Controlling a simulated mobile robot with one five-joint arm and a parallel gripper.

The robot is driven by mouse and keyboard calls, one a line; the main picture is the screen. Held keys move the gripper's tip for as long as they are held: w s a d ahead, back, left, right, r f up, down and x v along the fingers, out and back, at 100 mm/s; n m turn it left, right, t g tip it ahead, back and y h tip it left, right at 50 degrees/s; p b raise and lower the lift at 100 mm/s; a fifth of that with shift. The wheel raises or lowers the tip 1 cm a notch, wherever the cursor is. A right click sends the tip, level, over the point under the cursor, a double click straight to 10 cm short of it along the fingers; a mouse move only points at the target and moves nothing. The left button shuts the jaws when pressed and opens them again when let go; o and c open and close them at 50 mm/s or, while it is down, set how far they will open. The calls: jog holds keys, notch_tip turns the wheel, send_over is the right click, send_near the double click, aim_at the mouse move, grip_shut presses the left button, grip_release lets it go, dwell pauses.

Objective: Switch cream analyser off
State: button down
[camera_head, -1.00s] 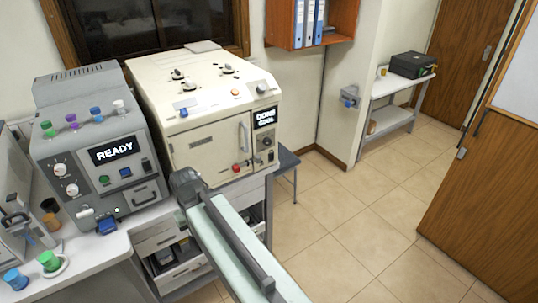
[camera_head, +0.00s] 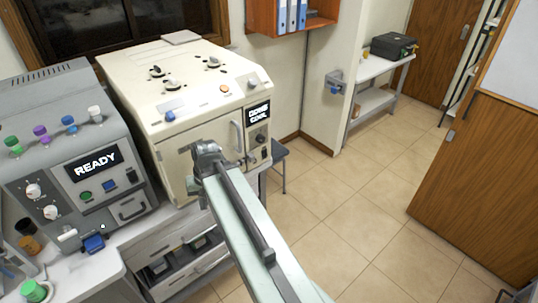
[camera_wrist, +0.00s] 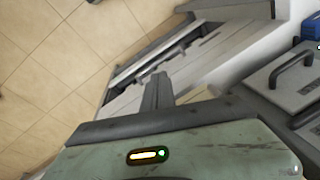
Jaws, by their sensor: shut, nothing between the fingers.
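The cream analyser (camera_head: 185,98) is the cream-coloured machine on the bench. Its display (camera_head: 257,114) reads "DONE COOL". Its top carries black knobs, a blue button (camera_head: 170,116) and an orange button (camera_head: 224,88). Its front has a door with a handle (camera_head: 237,138), and a dark control strip at the right edge. My gripper (camera_head: 206,155) is in front of the lower door and hides part of it; I cannot tell whether it touches. In the wrist view my gripper (camera_wrist: 157,91) is shut and empty, over the bench drawers. The analyser is not clearly visible there.
A grey machine (camera_head: 60,150) showing "READY" stands close to the left, with coloured caps on top. Drawers (camera_head: 175,250) lie under the bench. A small grey stool (camera_head: 279,152) stands right of the bench. The tiled floor (camera_head: 350,220) is clear to the right.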

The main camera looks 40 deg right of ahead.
jog(key=s+d+r+m+t, duration=0.2)
jog(key=d+m, duration=0.2)
jog(key=d, duration=0.7)
jog(key=s+d+r+m+t+h, duration=0.1)
jog(key=d+m, duration=0.4)
jog(key=d, duration=0.6)
jog(key=s+d+r+m+t+p, duration=0.1)
jog(key=s+d+r+m+t, duration=0.3)
jog(key=d, duration=0.8)
jog(key=shift+r+m+h, duration=0.2)
jog(key=shift+m+h, duration=0.2)
jog(key=shift+m, duration=0.2)
jog(key=shift+w, duration=0.1)
